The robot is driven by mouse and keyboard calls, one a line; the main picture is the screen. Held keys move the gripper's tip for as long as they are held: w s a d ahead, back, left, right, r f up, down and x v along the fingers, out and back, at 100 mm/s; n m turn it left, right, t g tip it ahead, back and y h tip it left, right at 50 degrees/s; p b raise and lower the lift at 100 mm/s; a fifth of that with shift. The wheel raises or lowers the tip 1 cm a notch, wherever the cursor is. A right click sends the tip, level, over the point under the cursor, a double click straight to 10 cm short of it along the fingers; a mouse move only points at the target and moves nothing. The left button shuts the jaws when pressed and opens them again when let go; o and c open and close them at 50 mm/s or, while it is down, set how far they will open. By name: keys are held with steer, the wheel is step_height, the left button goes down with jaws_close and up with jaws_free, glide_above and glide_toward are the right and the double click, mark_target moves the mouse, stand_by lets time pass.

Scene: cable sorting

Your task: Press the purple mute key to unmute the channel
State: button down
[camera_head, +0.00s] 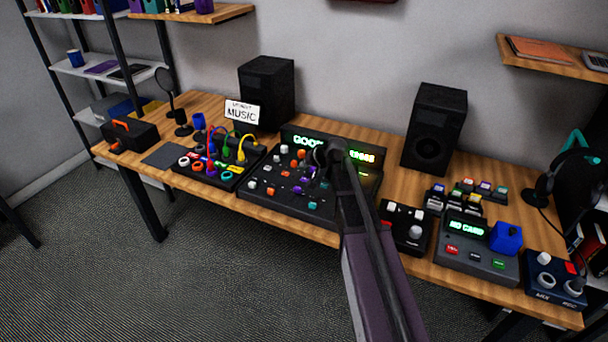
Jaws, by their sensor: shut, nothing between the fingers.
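The black mixer console (290,208) sits at the middle of the wooden desk, with white, orange, red and purple controls. A small purple key (298,190) shows on its lower middle part. The key is too small to tell whether it is up or pressed. The mixer's green-lit display (307,142) begins with "GOOD"; its middle is hidden by my arm. My gripper (322,156) is over the right part of the mixer, to the right of and above the purple key in the picture. It is shut and empty, and it hides some of the controls.
A cable patch box (207,178) with coloured plugs stands left of the mixer. A small black box (400,235) and a grey card reader (470,262) stand to the right. Two black speakers (267,90) (434,125) stand behind. A "MUSIC" sign (242,112) stands at the back left.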

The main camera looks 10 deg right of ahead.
steer(key=shift+r+p, duration=0.9)
steer(key=shift+r, duration=0.25)
steer(key=s+r+n+g+h+p, duration=0.1)
steer(key=s+g+p, duration=0.3)
steer(key=s, duration=1)
steer(key=s+r+n+g+h+p, duration=0.2)
steer(key=s+r+g+h+p, duration=0.1)
steer(key=s, duration=1.1)
steer(key=g+p, duration=0.1)
steer(key=p, duration=0.1)
steer(key=shift+s+h+p, duration=0.3)
steer(key=shift+s+p, duration=0.05)
